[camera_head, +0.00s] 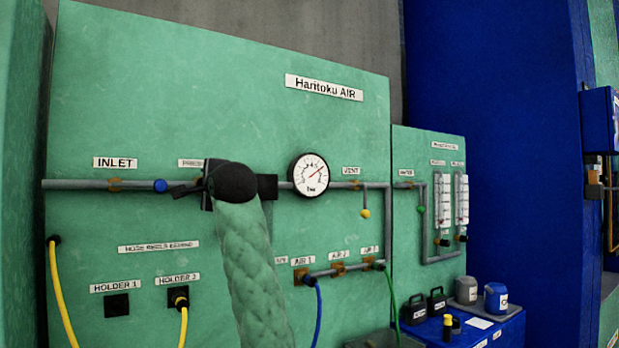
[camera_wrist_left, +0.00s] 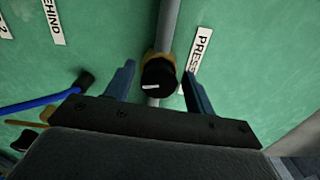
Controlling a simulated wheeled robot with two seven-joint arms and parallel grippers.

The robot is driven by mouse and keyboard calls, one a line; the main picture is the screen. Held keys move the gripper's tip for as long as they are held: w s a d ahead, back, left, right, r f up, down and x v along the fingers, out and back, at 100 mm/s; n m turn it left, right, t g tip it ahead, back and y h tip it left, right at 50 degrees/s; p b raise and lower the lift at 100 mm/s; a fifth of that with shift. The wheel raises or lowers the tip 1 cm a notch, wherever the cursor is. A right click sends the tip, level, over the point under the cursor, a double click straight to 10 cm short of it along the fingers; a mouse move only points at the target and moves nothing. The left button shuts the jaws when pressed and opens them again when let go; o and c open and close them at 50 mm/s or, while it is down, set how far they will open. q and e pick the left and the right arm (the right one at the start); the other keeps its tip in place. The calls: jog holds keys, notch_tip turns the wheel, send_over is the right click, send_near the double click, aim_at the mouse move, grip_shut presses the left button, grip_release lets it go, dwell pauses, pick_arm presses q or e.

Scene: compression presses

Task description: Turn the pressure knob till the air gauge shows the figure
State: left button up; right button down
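The black pressure knob (camera_wrist_left: 160,76) has a white mark and sits on the grey pipe in the left wrist view. Its label (camera_wrist_left: 200,48) is partly cut by a finger. My left gripper (camera_wrist_left: 158,88) is open, with one blue finger on each side of the knob and green panel showing in the gaps. In the head view my left wrist hides the knob, and the gripper (camera_head: 205,184) is at the pipe. The round white air gauge (camera_head: 310,174) is just right of it. Its red needle points to the upper right; its figures are too small to read. My right gripper is not seen.
A blue knob (camera_head: 160,185) is on the pipe to the left. Yellow hoses (camera_head: 63,300) hang below. A blue hose (camera_head: 318,315) and a green hose (camera_head: 393,300) hang from the lower air outlets. Bottles and jugs stand on a blue cabinet (camera_head: 515,328) at the lower right.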

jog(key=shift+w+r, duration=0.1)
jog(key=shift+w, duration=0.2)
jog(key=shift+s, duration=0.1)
pick_arm(q)
jog(key=b+v, duration=0.2)
jog(key=v, duration=0.5)
jog(key=shift+b, duration=0.4)
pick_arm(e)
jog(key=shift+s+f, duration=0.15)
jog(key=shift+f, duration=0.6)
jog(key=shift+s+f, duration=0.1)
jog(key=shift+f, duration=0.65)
pick_arm(q)
jog(key=shift+s, duration=0.1)
